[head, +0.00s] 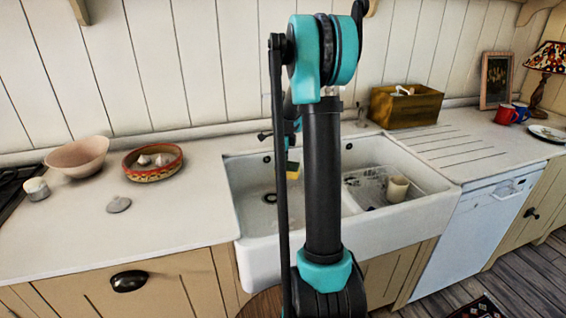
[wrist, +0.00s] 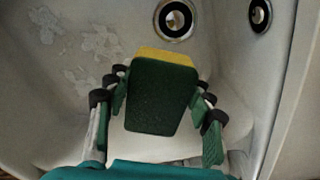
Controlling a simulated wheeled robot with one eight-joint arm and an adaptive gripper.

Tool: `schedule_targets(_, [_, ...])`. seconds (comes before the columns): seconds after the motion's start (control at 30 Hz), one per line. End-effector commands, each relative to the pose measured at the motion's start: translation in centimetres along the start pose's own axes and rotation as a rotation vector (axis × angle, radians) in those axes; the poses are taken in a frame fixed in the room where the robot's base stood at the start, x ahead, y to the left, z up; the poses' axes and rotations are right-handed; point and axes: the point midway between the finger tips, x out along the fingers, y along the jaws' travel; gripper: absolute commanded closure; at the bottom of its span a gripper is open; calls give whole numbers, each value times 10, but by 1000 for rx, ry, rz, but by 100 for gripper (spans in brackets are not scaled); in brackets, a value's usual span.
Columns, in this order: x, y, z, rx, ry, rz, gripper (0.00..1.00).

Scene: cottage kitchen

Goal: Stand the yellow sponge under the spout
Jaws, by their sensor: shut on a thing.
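The yellow sponge (wrist: 165,57) has a dark green scouring face. In the wrist view it is between the fingers of my gripper (wrist: 158,88), which is shut on it. Its green face is toward the wrist camera and its yellow part shows at the far edge. In the head view a small part of the sponge (head: 293,167) shows beside my arm, over the left basin of the white sink (head: 262,232). My arm hides most of the gripper there. A small metal fitting (head: 361,113) stands behind the sink; I cannot make out the spout, which may be hidden behind my arm.
The wrist view shows a drain (wrist: 175,19) and a round hole (wrist: 260,13) in the basin. The right basin holds a rack (head: 365,186) and a beige cup (head: 398,188). A wooden box (head: 405,107) is behind it. Bowls (head: 78,157) stand on the left counter.

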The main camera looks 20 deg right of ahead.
Motion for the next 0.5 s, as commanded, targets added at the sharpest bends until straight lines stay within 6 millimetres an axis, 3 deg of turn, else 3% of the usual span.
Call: schedule_targets(0.5, [57,0,0,0,0,0,61])
